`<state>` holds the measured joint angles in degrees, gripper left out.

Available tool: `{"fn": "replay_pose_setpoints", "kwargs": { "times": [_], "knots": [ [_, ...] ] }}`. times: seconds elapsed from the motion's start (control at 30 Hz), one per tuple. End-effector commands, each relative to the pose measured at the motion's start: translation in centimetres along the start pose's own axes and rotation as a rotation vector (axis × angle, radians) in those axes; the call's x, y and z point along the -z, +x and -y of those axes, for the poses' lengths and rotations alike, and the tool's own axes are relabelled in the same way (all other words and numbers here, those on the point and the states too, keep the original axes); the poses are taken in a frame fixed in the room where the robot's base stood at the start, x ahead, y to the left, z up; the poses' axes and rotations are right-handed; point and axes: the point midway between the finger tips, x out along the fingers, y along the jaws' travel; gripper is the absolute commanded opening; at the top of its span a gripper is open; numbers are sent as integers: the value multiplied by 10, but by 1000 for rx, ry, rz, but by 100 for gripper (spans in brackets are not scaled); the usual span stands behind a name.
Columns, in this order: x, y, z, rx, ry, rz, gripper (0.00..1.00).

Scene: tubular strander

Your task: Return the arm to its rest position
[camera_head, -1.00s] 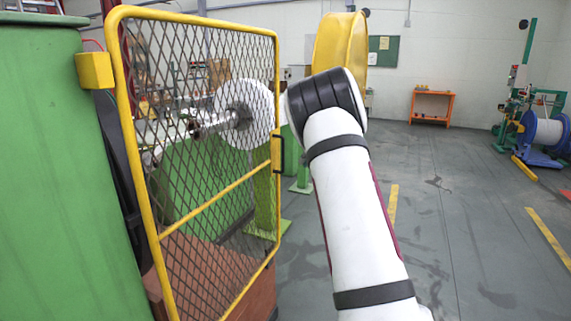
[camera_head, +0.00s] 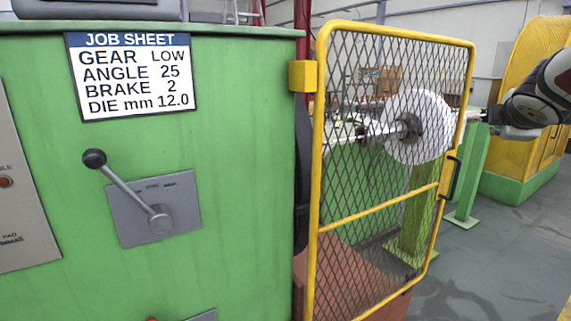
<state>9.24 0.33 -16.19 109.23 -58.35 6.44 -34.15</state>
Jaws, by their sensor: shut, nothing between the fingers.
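Part of my arm (camera_head: 540,100) shows at the right edge in the head view, with a white link, a dark joint and a pale part below it. It appears in front of the yellow housing.
A yellow mesh gate (camera_head: 376,205) stands right of a green cabinet (camera_head: 240,150). The cabinet bears a job sheet (camera_head: 130,76) and a lever (camera_head: 125,190). A white reel (camera_head: 430,140) is behind the mesh. Bare floor (camera_head: 490,255) lies at lower right.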

Motion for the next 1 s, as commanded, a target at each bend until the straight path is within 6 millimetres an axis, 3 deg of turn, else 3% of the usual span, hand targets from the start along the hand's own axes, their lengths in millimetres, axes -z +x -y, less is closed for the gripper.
{"fn": "replay_pose_setpoints", "kwargs": {
  "times": [0.03,0.17,0.3,0.6,0.8,1.0],
  "knots": [
    [4,-27,11,32,114,6,0],
    [16,-88,58,163,412,35,0],
    [34,-157,123,341,685,72,0],
    [69,-289,256,724,1044,188,0],
    [78,-334,301,861,1125,249,0],
    [80,-341,309,886,1138,263,0]
  ]
}}
